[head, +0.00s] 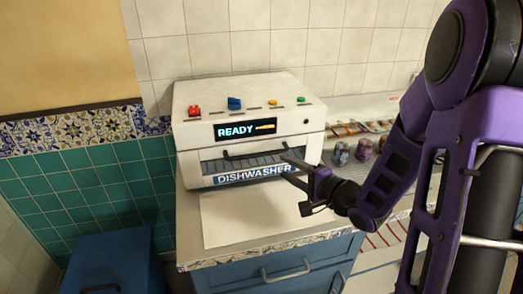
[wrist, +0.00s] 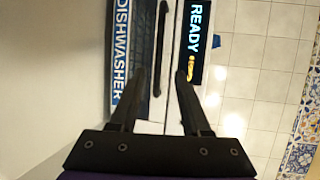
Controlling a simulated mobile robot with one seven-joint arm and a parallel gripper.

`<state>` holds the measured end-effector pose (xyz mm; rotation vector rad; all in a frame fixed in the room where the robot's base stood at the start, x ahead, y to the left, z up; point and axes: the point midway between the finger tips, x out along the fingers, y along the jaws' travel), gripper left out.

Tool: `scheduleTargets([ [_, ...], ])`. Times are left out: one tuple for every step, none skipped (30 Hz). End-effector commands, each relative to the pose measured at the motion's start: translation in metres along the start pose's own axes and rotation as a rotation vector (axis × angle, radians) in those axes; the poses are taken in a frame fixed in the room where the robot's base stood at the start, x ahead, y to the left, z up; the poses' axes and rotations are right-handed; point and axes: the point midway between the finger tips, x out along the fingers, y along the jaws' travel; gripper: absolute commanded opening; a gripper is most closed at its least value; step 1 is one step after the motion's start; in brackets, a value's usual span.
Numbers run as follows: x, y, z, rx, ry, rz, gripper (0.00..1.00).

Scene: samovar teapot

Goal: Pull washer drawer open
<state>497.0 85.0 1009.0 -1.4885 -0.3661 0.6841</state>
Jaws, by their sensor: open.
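The white countertop washer (head: 190,140) stands on the counter, with a lit READY display and a blue DISHWASHER label (head: 252,175) on its lower front. A dark bar handle (head: 250,155) runs across the drawer front, above a slatted window. The drawer front looks flush with the body. My gripper (head: 285,163) is open and empty at the right end of the handle. In the wrist view the handle (wrist: 160,50) lies upright in the picture, its lower end between my two fingertips (wrist: 160,73). Whether the fingers touch it or stop short cannot be told.
Coloured knobs (head: 234,103) sit on the washer's top. A white counter surface (head: 235,220) lies clear in front. Patterned cups (head: 340,153) stand to the right. Blue cabinet drawers (head: 285,270) are below, and a tiled wall is behind.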

Motion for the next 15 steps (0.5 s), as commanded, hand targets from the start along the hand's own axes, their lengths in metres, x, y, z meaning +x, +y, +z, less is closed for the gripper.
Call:
scheduleTargets([
  [0.013,0.002,0.001,-0.001,-0.005,0.0,0.47],
  [0.02,0.002,0.001,-0.001,-0.004,0.0,0.47],
  [0.029,0.002,0.001,-0.001,-0.004,0.001,0.47],
  [0.035,0.002,0.001,0.0,-0.004,0.001,0.47],
  [0.042,0.002,0.001,-0.001,-0.004,0.0,0.47],
  [0.051,0.002,0.001,0.0,-0.004,0.001,0.47],
  [0.058,0.002,0.001,0.0,-0.003,0.001,0.47],
  [0.064,0.002,0.001,0.0,-0.004,0.001,0.47],
  [0.072,0.002,0.001,0.0,-0.003,0.0,0.47],
  [0.078,0.002,0.001,0.0,-0.002,0.002,0.47],
  [0.083,0.002,0.001,0.0,-0.003,0.001,0.47],
  [0.09,0.002,0.001,0.001,-0.002,0.001,0.47],
  [0.095,0.002,0.0,0.001,-0.001,0.0,0.47],
  [0.099,0.002,0.0,0.001,-0.001,0.001,0.47],
  [0.104,0.001,0.0,0.0,-0.001,0.002,0.47],
])
